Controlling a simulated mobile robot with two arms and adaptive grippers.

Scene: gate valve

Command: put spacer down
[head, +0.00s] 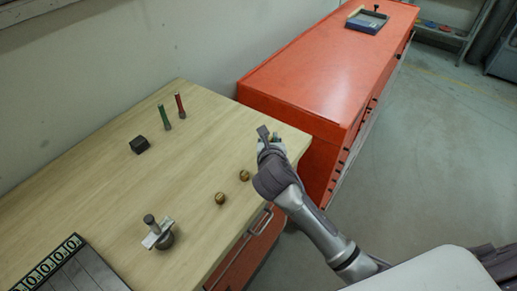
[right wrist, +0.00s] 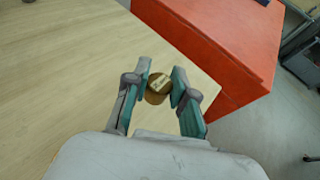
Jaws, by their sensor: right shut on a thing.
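My right gripper (head: 268,138) is over the far right corner of the wooden table, near the red cabinet. In the right wrist view, its two fingers (right wrist: 161,90) are shut on a round brass-coloured spacer (right wrist: 158,87) with a pale marking on top. In the head view the gripper mostly hides this piece. I cannot tell whether it touches the table top. Two similar small brass pieces, one nearer the gripper (head: 244,175) and one farther off (head: 220,198), stand on the table near its front edge. My left gripper is not in view.
A wooden table (head: 100,180) holds a dark block (head: 139,145), a green-handled tool (head: 164,118), a red-handled tool (head: 179,105), a grey valve part (head: 158,234) and a dark tray (head: 80,270). A red cabinet (head: 310,75) adjoins its right end. The table's middle is clear.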

